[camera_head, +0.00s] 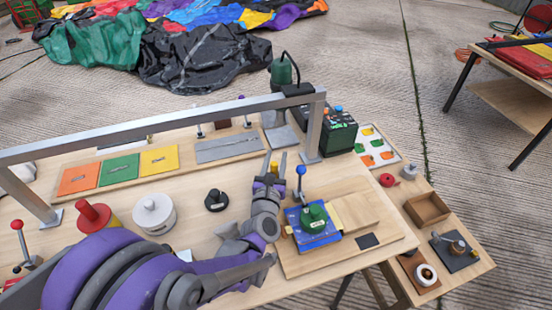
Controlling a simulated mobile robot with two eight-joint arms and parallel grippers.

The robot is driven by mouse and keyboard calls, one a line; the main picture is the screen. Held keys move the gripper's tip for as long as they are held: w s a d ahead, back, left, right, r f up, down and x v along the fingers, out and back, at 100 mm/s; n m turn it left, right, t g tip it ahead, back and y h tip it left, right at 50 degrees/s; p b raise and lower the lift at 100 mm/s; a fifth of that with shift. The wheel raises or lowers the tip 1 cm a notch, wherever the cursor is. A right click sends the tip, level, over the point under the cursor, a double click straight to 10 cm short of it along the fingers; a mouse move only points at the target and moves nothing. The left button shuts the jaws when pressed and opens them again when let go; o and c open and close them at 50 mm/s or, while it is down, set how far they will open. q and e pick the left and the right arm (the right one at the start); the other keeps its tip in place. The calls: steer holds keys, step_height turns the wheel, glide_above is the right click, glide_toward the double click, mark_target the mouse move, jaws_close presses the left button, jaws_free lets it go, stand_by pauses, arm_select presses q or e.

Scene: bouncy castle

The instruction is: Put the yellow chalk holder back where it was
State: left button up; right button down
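A small yellow piece, which looks like the yellow chalk holder (274,169), shows between the fingers of my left gripper (275,164). The fingers seem closed on it, though it is small and partly hidden by them. The gripper points away from me over the workbench (365,258), left of a blue-knobbed lever. My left arm, purple and grey, comes in from the lower left and hides part of the bench. My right gripper is not in view.
A metal frame (170,122) spans the bench behind the gripper. A blue block with a green knob (313,215) sits on a wooden board just right of my wrist. A black knob (216,200) and white canister (154,214) stand left. Coloured panels (119,170) lie behind.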

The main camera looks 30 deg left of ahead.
arm_select(q)
steer(key=shift+o, duration=0.6)
steer(key=shift+r, duration=0.25)
steer(key=p+v, duration=0.1)
steer(key=v, duration=1.1)
steer(key=shift+f, duration=0.15)
steer(key=shift+d, duration=0.1)
